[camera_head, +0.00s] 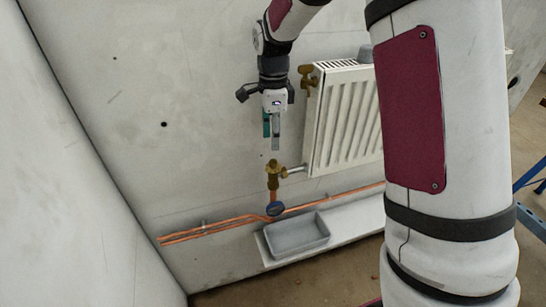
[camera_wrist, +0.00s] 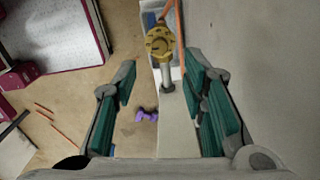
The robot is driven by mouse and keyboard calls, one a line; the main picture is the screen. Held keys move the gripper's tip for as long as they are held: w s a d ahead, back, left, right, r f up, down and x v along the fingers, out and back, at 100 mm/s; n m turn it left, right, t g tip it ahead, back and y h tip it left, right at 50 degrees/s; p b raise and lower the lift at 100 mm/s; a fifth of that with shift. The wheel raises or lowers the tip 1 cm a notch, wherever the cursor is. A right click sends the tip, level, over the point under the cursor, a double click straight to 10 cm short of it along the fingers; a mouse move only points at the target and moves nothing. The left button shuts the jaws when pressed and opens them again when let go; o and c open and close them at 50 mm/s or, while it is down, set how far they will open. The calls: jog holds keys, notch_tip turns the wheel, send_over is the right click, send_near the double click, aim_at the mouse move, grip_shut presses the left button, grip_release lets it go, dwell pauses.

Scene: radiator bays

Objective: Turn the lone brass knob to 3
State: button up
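A brass knob (camera_head: 273,165) tops a brass valve at the lower left of the white radiator (camera_head: 345,115), on a copper pipe by the wall. In the wrist view the brass knob (camera_wrist: 159,42) shows as a round, notched head at top centre. Its number marks are too small to read. My gripper (camera_head: 271,143) points down a little above the knob, apart from it. In the wrist view my gripper (camera_wrist: 161,82) is open, its teal-padded fingers wide apart with nothing between them. The knob appears beyond the fingertips, roughly midway across.
Another brass fitting (camera_head: 308,77) sits at the radiator's upper left, close to my wrist. A blue handle (camera_head: 275,209) is on the pipe below the valve. A grey tray (camera_head: 298,235) stands on a white ledge. Copper pipes (camera_head: 215,228) run along the wall.

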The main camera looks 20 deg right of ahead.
aim_at(273, 161)
notch_tip(273, 161, down, 8)
jog(key=shift+s+r, duration=0.1)
dwell(0.4)
grip_shut()
